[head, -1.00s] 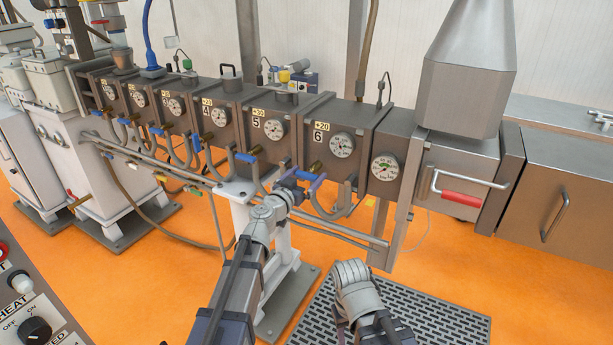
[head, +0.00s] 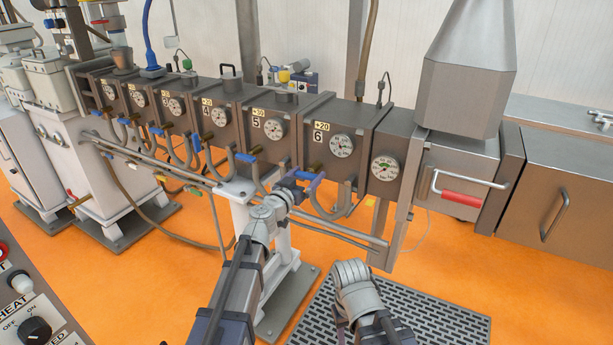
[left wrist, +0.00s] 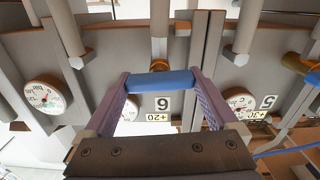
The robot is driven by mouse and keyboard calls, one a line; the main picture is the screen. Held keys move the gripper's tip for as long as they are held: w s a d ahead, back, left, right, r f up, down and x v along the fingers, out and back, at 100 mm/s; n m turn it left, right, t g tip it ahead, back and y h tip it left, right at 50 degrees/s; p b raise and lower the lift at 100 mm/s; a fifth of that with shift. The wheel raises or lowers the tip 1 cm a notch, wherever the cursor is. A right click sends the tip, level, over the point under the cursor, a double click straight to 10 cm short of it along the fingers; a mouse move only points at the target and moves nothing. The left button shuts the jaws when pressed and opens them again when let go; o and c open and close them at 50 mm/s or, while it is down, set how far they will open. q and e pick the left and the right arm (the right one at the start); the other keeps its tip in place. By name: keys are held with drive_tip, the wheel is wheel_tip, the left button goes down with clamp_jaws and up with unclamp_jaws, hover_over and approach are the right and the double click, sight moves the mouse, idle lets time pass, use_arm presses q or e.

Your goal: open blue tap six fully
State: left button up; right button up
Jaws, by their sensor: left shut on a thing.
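The blue tap handle six (head: 304,176) is below the gauge of the block marked 6, on the front of the machine. My left gripper (head: 302,186) is shut on it. In the left wrist view, the blue handle (left wrist: 160,82) lies crosswise between the two purple fingertips (left wrist: 160,88), one at each end of it. The number 6 label (left wrist: 162,104) appears upside down below it. A brass stem shows just beyond the handle. My right arm's end (head: 354,276) is low in the head view, apart from the taps; its jaws cannot be made out.
Blue tap five (head: 246,157) and further blue taps stand in a row to the left, with curved grey pipes beneath. A red-handled door (head: 461,198) is to the right. A long rail (head: 345,230) runs below the pipes. A dark floor grating (head: 430,315) lies at lower right.

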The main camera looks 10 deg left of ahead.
use_arm(q)
drive_tip(key=n, duration=0.8)
drive_tip(key=shift+a+f+n, duration=0.1)
drive_tip(key=shift+n, duration=0.3)
drive_tip(key=n, duration=0.4)
drive_tip(key=shift+f+n, duration=0.1)
drive_tip(key=shift+n, duration=2.2)
drive_tip(key=o, duration=1)
drive_tip(key=shift+a, duration=0.1)
